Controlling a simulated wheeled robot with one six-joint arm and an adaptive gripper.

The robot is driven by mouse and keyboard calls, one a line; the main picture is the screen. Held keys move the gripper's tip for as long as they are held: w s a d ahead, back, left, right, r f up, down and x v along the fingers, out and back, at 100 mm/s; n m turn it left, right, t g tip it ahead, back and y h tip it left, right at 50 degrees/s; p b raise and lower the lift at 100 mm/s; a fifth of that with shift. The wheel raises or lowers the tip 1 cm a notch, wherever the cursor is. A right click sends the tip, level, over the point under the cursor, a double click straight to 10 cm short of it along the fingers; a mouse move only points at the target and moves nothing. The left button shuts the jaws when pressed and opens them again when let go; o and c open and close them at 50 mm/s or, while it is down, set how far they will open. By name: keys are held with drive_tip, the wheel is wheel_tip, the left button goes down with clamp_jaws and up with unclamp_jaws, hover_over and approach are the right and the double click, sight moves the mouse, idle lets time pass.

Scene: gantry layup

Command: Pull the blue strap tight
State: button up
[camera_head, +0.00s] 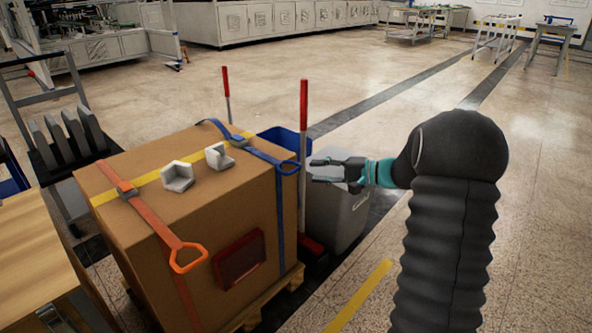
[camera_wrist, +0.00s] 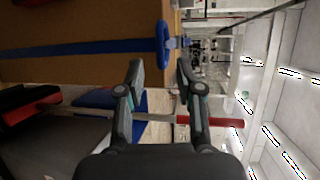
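The blue strap (camera_head: 280,215) runs over the top of a large cardboard box (camera_head: 150,230) and down its front face. Its blue pull loop (camera_head: 288,168) sticks out at the box's top edge. In the wrist view, the strap (camera_wrist: 80,48) crosses the box face and ends at the loop (camera_wrist: 163,45). My gripper (camera_head: 315,170) is to the right of the loop, pointing at it. In the wrist view, my gripper (camera_wrist: 160,72) is open, with the loop just ahead of the fingertips and apart from them. Nothing is held.
An orange strap (camera_head: 160,225) with its own loop lies to the left. Two pale corner pieces (camera_head: 178,176) sit on the box top. A red post (camera_head: 303,130) stands near my gripper, beside a grey bin (camera_head: 345,215) and a blue bin (camera_head: 280,137). Open floor lies beyond.

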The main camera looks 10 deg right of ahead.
sight(297, 170)
drive_tip(key=x, duration=0.7)
drive_tip(key=shift+w+a, duration=0.15)
drive_tip(key=shift+a, duration=0.05)
clamp_jaws()
